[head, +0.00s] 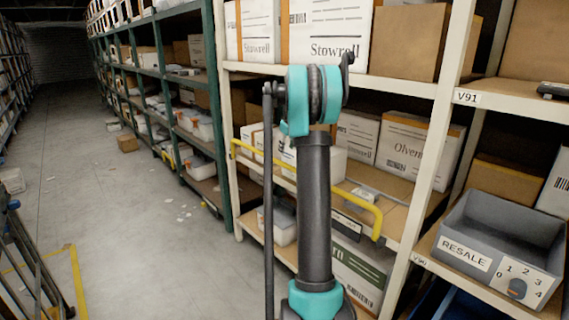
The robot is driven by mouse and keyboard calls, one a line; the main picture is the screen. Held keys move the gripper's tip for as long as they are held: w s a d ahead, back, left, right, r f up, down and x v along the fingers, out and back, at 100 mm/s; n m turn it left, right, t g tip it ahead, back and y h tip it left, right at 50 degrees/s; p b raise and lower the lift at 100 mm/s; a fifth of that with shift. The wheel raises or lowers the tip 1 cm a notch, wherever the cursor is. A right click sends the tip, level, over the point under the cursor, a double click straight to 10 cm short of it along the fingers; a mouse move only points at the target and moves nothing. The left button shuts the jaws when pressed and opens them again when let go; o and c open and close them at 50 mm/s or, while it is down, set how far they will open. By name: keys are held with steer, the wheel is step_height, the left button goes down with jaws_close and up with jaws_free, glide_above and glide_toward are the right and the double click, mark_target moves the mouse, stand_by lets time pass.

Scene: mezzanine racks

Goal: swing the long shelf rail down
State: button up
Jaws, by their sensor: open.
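The long yellow shelf rail (359,202) runs along the front of the middle shelf in the cream-framed rack. Its left part (258,153) shows left of my arm, and my arm hides its middle. The rail stands a little above the shelf's front edge, and its right end bends down. Boxes stand behind it. My arm rises upright in front of the rail, with a teal joint at the top. My gripper is not clearly visible; the arm may hide it.
A grey bin marked RESALE (492,250) sits on the right-hand shelf. Large cartons (412,42) fill the upper shelf. The aisle floor (130,225) on the left is mostly open, with a small brown box (127,143) and paper scraps farther along.

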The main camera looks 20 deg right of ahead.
mark_target(284, 163)
steer(key=x, duration=1)
steer(key=shift+f, duration=0.15)
steer(key=shift+c, duration=0.5)
jaws_close()
